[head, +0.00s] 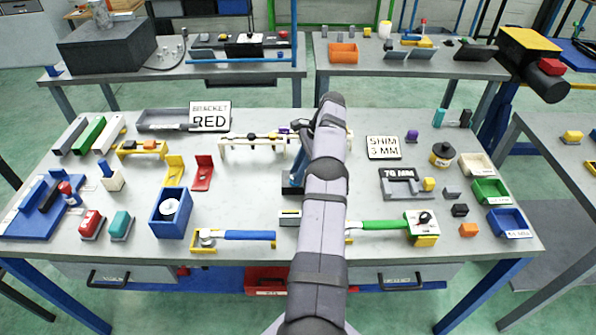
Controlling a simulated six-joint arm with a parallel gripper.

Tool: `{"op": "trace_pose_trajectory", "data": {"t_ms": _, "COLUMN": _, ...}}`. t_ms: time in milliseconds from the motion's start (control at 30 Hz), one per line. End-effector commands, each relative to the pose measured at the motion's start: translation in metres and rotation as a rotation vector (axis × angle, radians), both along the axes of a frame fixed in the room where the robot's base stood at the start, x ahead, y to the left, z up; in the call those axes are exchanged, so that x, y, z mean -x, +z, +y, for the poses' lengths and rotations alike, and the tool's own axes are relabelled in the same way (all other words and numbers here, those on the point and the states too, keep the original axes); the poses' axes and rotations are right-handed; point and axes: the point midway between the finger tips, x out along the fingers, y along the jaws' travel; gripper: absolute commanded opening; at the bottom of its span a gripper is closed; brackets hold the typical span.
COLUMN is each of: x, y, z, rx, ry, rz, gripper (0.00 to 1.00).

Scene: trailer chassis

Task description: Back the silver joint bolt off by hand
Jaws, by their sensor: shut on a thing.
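The cream trailer chassis (237,142) stands at the back middle of the grey bench, with a yellow and a purple part on it. My arm crosses in front of its right part. My gripper (299,131) is at the right part of the chassis, its dark fingers partly hidden by my own wrist. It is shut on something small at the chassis. The silver joint bolt itself is too small and too covered to make out there.
A blue upright piece (291,183) stands close left of my forearm. A blue-handled tool (248,235) and a green-handled tool (380,225) lie in front. Bare bench shows left of the blue piece.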

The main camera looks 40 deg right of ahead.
Motion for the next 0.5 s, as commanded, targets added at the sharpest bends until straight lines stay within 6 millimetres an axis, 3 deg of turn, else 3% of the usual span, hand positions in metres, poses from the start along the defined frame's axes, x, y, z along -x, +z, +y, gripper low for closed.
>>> {"op": "trace_pose_trajectory", "data": {"t_ms": 467, "x": 0.0, "y": 0.0003, "z": 0.0001, "rx": 0.004, "ry": 0.026, "rz": -0.001, "gripper": 0.01}}
{"op": "trace_pose_trajectory", "data": {"t_ms": 500, "x": 0.0001, "y": 0.0003, "z": 0.0002, "rx": 0.004, "ry": 0.026, "rz": -0.001, "gripper": 0.28}}
